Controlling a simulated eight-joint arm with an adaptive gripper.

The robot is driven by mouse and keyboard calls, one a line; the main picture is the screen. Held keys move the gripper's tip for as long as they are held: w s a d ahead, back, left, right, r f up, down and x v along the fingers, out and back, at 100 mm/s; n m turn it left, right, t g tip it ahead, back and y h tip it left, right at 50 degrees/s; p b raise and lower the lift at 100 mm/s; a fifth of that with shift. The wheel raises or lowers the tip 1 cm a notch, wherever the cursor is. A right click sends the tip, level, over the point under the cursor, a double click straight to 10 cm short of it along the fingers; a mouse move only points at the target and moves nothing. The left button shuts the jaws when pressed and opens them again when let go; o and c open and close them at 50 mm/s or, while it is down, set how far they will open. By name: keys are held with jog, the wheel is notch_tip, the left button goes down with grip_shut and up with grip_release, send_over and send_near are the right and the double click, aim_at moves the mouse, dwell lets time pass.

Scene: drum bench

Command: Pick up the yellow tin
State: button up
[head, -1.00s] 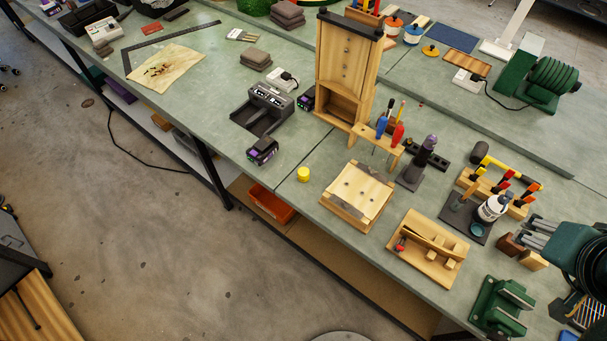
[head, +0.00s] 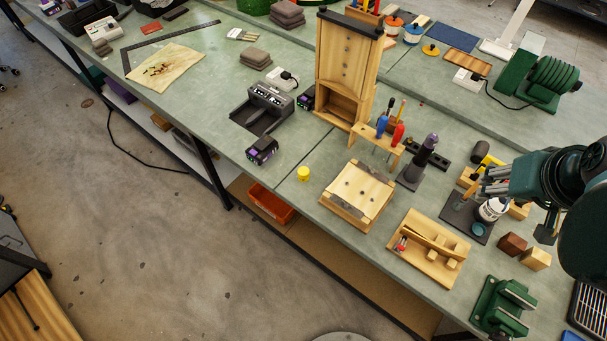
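The small yellow tin (head: 303,174) stands on the green bench top (head: 265,204) close to its front edge, left of a wooden board box. Nothing touches it. My gripper (head: 490,181) is at the right, over the glue bottle and screwdriver rack area, well to the right of the tin. Its grey fingers point left. I cannot tell from this view whether they are open or shut; no held object shows between them.
Between tin and gripper stand a wooden board box (head: 357,195), a screwdriver stand (head: 371,138), a dark upright tool (head: 424,155) and a wooden tray (head: 428,247). A tall wooden cabinet (head: 346,60) rises behind. A black battery (head: 262,150) lies left of the tin.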

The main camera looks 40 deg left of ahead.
jog(key=w+a+f+n+g, duration=0.1)
jog(key=w+a+f+n, duration=0.1)
jog(key=a, duration=0.4)
jog(key=w+a+f+n+g, duration=0.1)
jog(key=w+a+n, duration=0.1)
jog(key=a, duration=0.4)
jog(key=n+g+h+b, duration=0.1)
jog(key=n+g+b, duration=0.15)
jog(key=n, duration=0.65)
send_over(305, 171)
jog(key=shift+g, duration=0.35)
jog(key=f, duration=2.2)
jog(key=shift+w+d, duration=0.2)
jog(key=shift+d, duration=0.15)
jog(key=shift+s+a+f, duration=0.25)
jog(key=shift+a, duration=0.05)
jog(key=shift+f, duration=0.1)
jog(key=shift+f, duration=1.15)
